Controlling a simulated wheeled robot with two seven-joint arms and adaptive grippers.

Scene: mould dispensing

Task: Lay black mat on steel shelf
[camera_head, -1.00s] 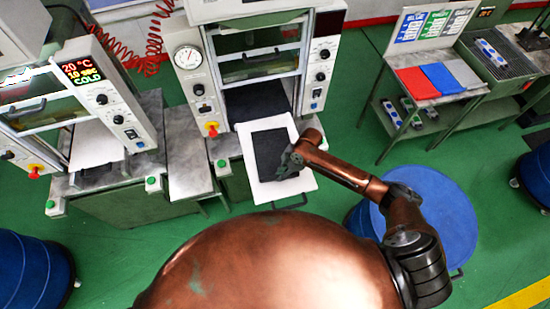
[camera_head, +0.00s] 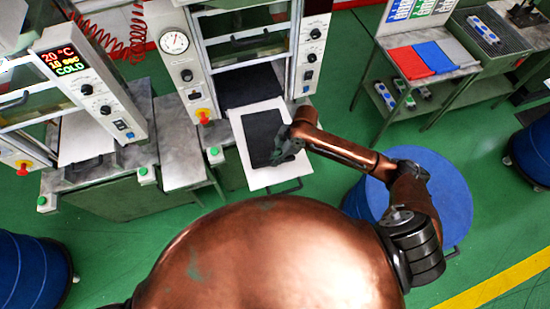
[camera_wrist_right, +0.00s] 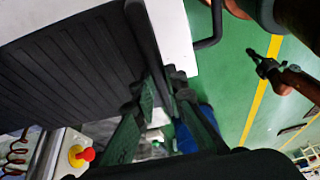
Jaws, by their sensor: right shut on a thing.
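A black mat (camera_head: 262,133) lies on a white tray (camera_head: 293,169) in front of the middle press. My right gripper (camera_head: 287,148) is shut on the mat's right edge. In the right wrist view the ribbed mat (camera_wrist_right: 65,65) fills the upper left, and the right gripper (camera_wrist_right: 155,95) has its fingers at the mat's edge. A grey steel shelf (camera_head: 181,152) is bare, to the left of the tray between the two presses. My left gripper (camera_wrist_right: 264,64) shows small in the right wrist view, apart from the mat; its jaws are unclear.
The middle press (camera_head: 188,78) stands behind the tray, with another dark slab (camera_head: 250,86) inside it. The left press (camera_head: 98,95) reads cold. A blue drum (camera_head: 445,190) stands under my right arm. A bench with red (camera_head: 408,63) and blue pads is at the right.

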